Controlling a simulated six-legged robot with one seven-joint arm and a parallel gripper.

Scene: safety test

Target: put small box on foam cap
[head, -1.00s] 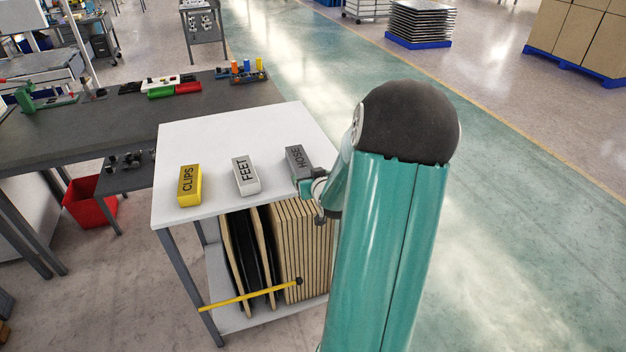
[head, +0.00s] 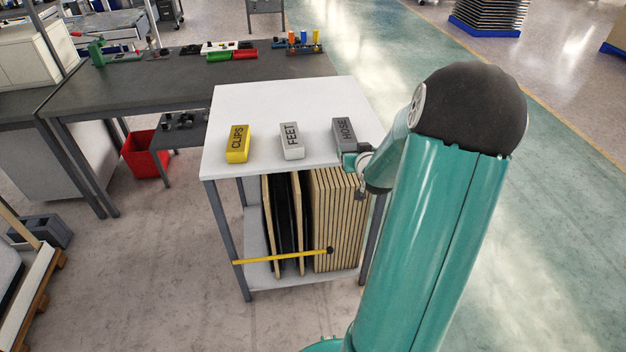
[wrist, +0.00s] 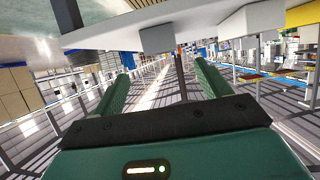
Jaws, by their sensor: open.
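Three small boxes stand in a row on a white-topped cart (head: 285,100): a yellow one marked CLIPS (head: 237,144), a white one marked FEET (head: 291,141) and a grey one marked HOSE (head: 344,132). My gripper (head: 356,162) is at the cart's front right edge, just in front of the grey box, partly hidden by my arm. In the wrist view my gripper (wrist: 162,82) is open and empty. The grey box (wrist: 157,40) appears beyond the fingertips, in an upside-down view, with the white box (wrist: 252,18) to its right. I cannot make out a foam cap.
Upright boards (head: 338,220) fill the cart's lower shelf behind a yellow bar (head: 285,257). A dark workbench (head: 150,85) with small parts stands behind left, a red bin (head: 143,155) below it. The cart top behind the boxes is clear; open floor lies right.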

